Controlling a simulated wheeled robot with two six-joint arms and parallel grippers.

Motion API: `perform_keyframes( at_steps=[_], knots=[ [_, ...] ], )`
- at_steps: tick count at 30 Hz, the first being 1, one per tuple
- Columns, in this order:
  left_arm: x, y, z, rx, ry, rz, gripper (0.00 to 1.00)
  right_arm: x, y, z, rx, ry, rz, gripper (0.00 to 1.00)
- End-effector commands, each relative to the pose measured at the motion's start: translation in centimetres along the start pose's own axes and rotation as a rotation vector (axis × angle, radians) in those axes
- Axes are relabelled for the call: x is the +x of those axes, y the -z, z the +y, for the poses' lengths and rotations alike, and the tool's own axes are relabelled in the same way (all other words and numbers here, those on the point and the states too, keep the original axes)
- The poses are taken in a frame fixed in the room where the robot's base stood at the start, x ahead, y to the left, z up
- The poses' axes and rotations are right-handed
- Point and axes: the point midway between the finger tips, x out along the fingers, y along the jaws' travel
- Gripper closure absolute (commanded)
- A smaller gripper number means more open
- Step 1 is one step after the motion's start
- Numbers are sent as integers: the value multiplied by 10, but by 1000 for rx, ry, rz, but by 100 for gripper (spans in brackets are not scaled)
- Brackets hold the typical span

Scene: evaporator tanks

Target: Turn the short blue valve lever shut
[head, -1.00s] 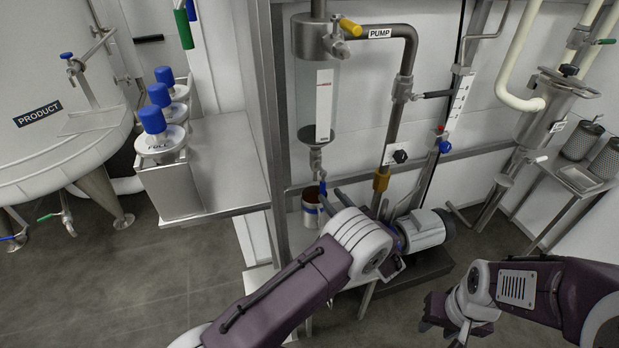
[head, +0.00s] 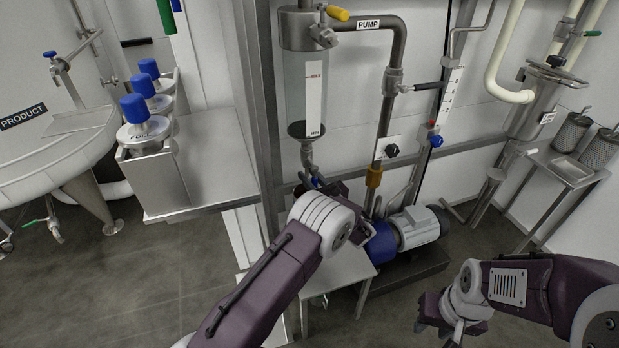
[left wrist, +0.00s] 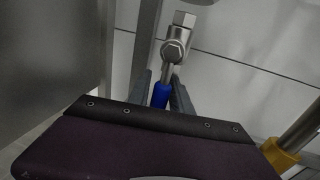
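The short blue valve lever (left wrist: 161,94) hangs below a metal valve fitting (left wrist: 175,45) in the left wrist view. In the head view the lever (head: 315,183) shows only as a small blue bit under the glass cylinder, mostly hidden by my left gripper (head: 322,190). In the left wrist view the fingers of my left gripper (left wrist: 162,92) stand apart, one on each side of the lever. I cannot tell whether either finger touches it. My right gripper (head: 446,318) is low at the right, away from the valve, its fingers unclear.
A pump motor (head: 418,227) stands right of my left gripper. A small metal table (head: 345,272) is below it. A steel post (head: 262,130) rises close on the left. A brass-coloured pipe fitting (head: 374,177) is just right. Free floor lies at the lower left.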

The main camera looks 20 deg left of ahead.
Motion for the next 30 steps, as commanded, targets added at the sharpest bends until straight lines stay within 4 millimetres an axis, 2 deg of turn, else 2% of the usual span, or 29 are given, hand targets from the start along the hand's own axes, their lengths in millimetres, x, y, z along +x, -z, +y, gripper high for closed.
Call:
perform_keyframes(
  at_steps=[1,2,30],
  knots=[
    [0,0,0,0,0,0,92,0,0,0,0,0,0,61],
    [0,0,0,0,0,0,100,0,0,0,0,0,0,61],
    [0,1,0,1,-1,2,100,0,0,0,0,0,0,61]
  ],
)
